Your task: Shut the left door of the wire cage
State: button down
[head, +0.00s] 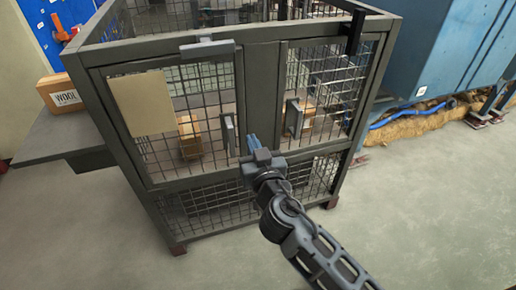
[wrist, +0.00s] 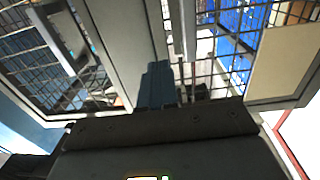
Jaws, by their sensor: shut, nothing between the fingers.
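The wire cage (head: 262,80) stands in the middle of the head view, with two mesh doors either side of a grey centre post. Its left door (head: 165,172) carries a tan panel (head: 142,103) and an upright handle (head: 228,135). The door looks flush or nearly flush with the frame; I cannot tell whether a small gap is left. My gripper (head: 252,143) is shut and empty, in front of the post's lower part, just right of the left door's handle. In the wrist view its fingers (wrist: 157,85) point at the cage front; contact is unclear. The tan panel (wrist: 287,65) shows at right.
The right door's handle (head: 293,118) is close right of my gripper. A grey bar (head: 208,47) lies at the left door's top edge, and a dark upright latch (head: 356,32) is at the right door's top. A side shelf (head: 62,140) juts out left. Floor in front is clear.

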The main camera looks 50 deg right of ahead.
aim_at(243, 117)
jog(key=p+x, duration=0.1)
jog(key=x, duration=0.7)
jog(key=shift+w+d+n+t+y+p, duration=0.35)
jog(key=shift+w+d+y+p, duration=0.2)
jog(key=shift+w, duration=0.25)
jog(key=shift+w+d+r, duration=0.1)
jog(key=shift+w+r, duration=0.05)
jog(key=shift+r, duration=0.05)
